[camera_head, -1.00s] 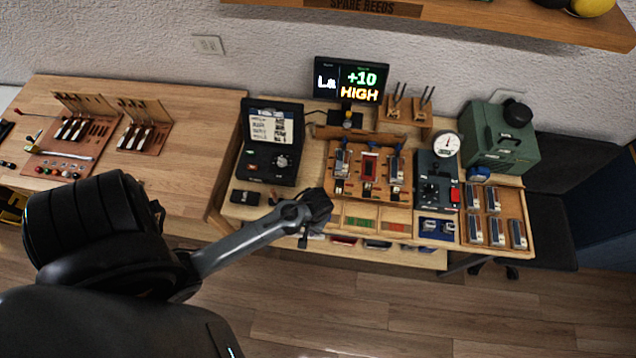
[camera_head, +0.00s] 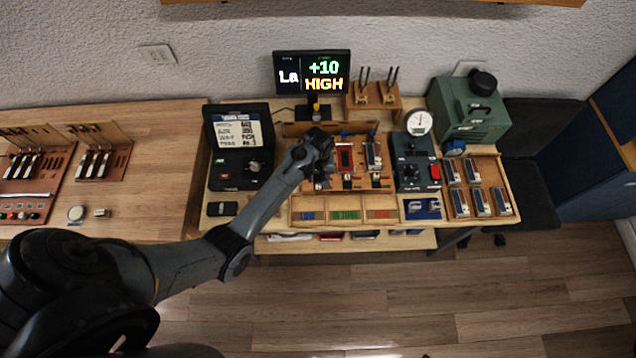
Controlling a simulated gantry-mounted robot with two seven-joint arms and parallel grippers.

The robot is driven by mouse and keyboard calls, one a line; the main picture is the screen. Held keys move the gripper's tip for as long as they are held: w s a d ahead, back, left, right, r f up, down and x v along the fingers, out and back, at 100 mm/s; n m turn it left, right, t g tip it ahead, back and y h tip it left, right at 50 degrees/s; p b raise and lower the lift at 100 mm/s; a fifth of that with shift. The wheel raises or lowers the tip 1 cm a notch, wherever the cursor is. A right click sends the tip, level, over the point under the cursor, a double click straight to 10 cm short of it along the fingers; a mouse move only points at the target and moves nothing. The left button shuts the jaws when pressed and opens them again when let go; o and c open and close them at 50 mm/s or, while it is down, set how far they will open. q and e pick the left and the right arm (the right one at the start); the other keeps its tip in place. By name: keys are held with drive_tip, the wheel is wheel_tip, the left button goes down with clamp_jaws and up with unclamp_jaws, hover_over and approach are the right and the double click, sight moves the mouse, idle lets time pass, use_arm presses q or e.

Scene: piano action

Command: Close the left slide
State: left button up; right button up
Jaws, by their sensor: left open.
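The wooden fixture (camera_head: 362,184) stands in the middle of the bench and bears reed units side by side. Its middle unit is red (camera_head: 345,158), and its right unit is silver (camera_head: 373,155). My left gripper (camera_head: 321,150) is over the left part of the fixture, above the left unit and its slide. The hand hides most of that left unit, so I cannot tell how the left slide stands. A small dark part shows below the hand. The jaws are open, with nothing seen between them. My right gripper is not in view.
A black device with a screen (camera_head: 240,146) is to the left. A dark control box with a red button (camera_head: 416,163) and a tray of silver units (camera_head: 480,188) are to the right. Compartments (camera_head: 345,215) lie in front.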

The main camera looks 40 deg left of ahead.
sight(318, 185)
use_arm(q)
drive_tip(key=shift+f, duration=3)
clamp_jaws()
